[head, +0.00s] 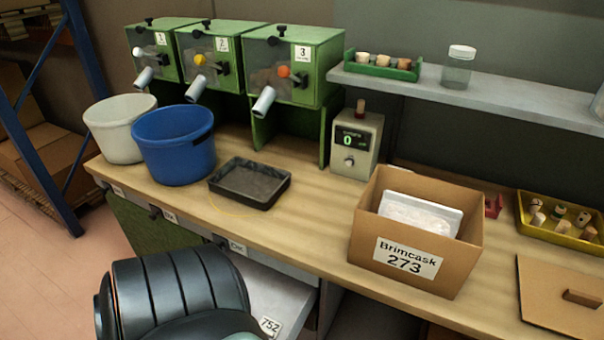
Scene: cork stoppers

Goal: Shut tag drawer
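A row of grey drawer fronts with small labels (237,247) runs under the front edge of the wooden bench. Below the right-hand label, a light grey surface (268,284) juts out toward me. It looks like part of a pulled-out drawer, but I cannot tell for sure. A white tag reading 752 (269,326) shows on it near the bottom edge of the picture. A dark ribbed part of my own arm covers its left side. Neither of my grippers shows in the head view.
On the bench (315,235) stand a white bucket (120,128), a blue bucket (176,147), a black tray (249,184), a cardboard box labelled Brimcask 273 (412,240) and a yellow tray of corks (560,238). Green dispensers (300,62) stand behind.

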